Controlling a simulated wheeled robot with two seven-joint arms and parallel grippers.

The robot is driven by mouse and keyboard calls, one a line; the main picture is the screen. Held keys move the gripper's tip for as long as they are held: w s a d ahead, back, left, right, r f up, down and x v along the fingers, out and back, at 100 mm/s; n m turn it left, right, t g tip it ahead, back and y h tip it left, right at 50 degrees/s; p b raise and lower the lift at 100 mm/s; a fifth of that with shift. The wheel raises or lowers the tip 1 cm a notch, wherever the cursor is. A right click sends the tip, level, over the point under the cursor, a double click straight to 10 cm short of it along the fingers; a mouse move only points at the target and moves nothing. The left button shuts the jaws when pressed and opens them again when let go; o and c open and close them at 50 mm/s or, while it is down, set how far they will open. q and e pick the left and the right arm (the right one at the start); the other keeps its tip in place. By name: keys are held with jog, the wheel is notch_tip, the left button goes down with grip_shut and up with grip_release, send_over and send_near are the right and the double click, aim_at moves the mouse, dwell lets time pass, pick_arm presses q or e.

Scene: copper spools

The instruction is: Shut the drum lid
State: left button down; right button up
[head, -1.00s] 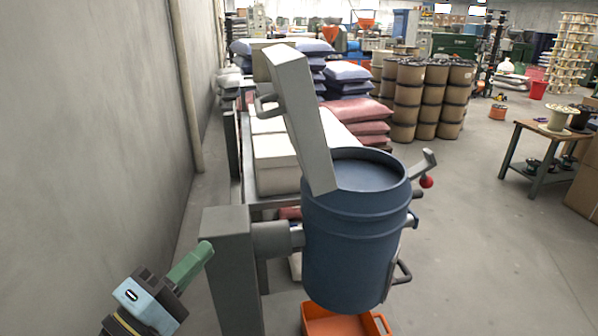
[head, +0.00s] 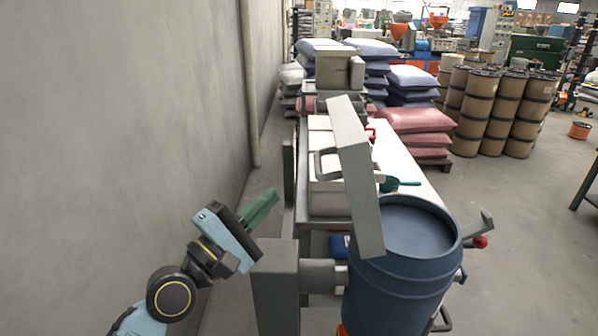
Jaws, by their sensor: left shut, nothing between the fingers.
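The blue drum (head: 395,290) stands at the lower right of centre, held at its left side by a grey stand (head: 275,285). Its grey lid (head: 352,165) is swung up, standing nearly upright at the drum's left rim, with a handle (head: 326,163) on its left face. The drum's mouth is uncovered. My left gripper (head: 264,203) has green fingers that are shut and empty. It is left of the lid, above and behind the stand's top in the picture, apart from the lid and handle. My right gripper is out of view.
A lever with a red knob (head: 480,242) sticks out at the drum's right. Behind the drum is a long bench (head: 405,165) with a green scoop (head: 398,183). A grey wall (head: 120,120) bounds the left side. Stacked sacks (head: 415,120) and spools (head: 500,110) stand farther back. Floor is open at right.

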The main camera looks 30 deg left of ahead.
aim_at(334, 177)
pick_arm(q)
jog(key=w+d+r+p, duration=0.2)
jog(key=w+d, duration=0.2)
jog(key=shift+w+r, duration=0.35)
jog(key=shift+r, duration=0.05)
jog(key=shift+d, duration=0.1)
jog(key=shift+p, duration=0.3)
